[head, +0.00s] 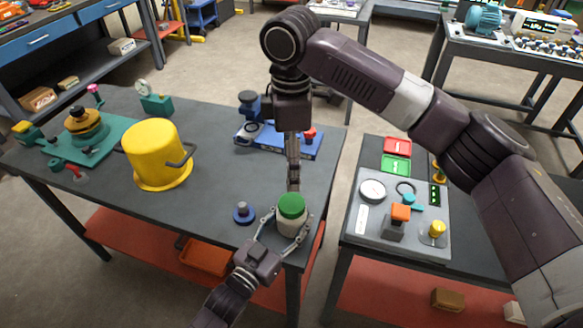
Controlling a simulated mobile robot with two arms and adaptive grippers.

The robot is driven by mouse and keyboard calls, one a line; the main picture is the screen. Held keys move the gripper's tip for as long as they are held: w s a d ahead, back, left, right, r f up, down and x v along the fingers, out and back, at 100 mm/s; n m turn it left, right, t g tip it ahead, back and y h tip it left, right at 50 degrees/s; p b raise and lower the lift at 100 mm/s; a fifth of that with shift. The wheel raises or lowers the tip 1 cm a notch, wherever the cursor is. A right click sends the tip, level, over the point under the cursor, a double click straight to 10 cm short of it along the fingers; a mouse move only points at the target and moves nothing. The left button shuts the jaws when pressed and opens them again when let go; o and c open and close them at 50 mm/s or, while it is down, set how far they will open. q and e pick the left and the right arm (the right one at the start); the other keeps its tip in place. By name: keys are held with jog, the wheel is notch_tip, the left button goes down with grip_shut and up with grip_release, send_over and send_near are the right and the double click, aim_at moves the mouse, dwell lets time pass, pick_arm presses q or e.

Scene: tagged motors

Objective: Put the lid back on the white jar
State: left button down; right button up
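The white jar (289,224) stands upright near the front right corner of the left table. The green lid (291,206) is at the jar's mouth, and I see no clear gap between them. My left gripper (288,221) reaches in from the front with one finger on each side of the jar body, seemingly closed on it. My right gripper (293,185) points straight down from above, its fingertips at the lid's top or far edge. Its fingers are seen edge-on, so I cannot tell whether they hold the lid.
A blue knobbed piece (243,213) sits just left of the jar. A yellow bucket (156,155), a blue fixture (280,138) and a green fixture (87,138) stand on the same table. A grey panel (367,219) lies on the right table, across a gap.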

pick_arm(q)
jog(key=c, duration=0.8)
grip_release()
jog(key=v, duration=1.2)
jog(key=shift+s, duration=0.1)
